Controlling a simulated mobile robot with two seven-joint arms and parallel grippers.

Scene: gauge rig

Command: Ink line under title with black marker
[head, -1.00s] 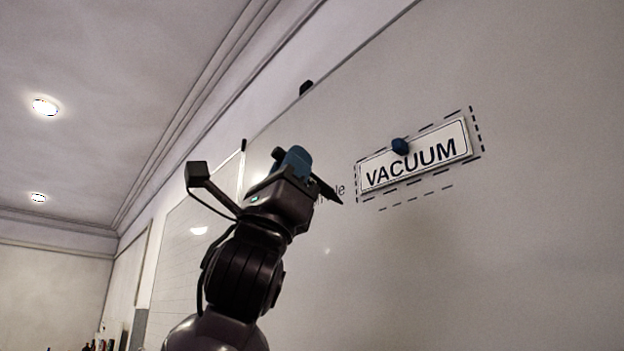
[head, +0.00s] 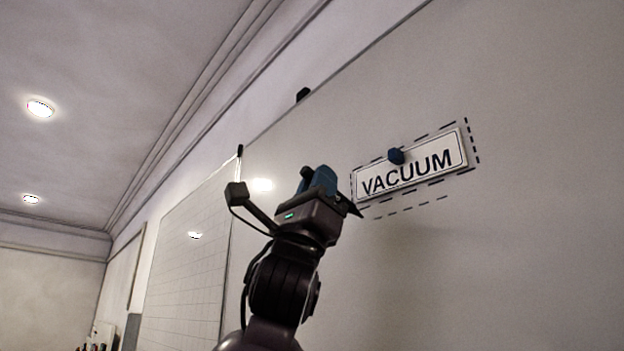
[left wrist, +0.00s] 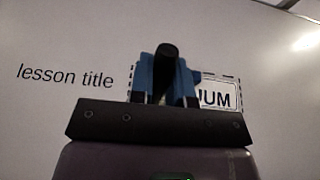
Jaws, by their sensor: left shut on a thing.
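The title plate reading VACUUM (head: 430,163) is on the whiteboard (head: 520,240) inside a dashed outline, with a dark blue magnet (head: 396,156) on its upper edge. A dashed line (head: 408,207) runs just below the plate; no solid ink shows along it. My left gripper (head: 318,180), with blue fingers, is shut on the black marker (head: 353,208). The marker's dark tip points right and shows near the left end of the dashed line; I cannot tell whether it touches the board. In the left wrist view the marker (left wrist: 166,62) stands between the fingers and partly hides the plate (left wrist: 228,96).
The printed words "lesson title" (left wrist: 65,76) lie left of the plate. A lined board (head: 185,265) is farther left. A black clip (head: 303,94) sits at the board's top edge. The board right of and below the plate is clear.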

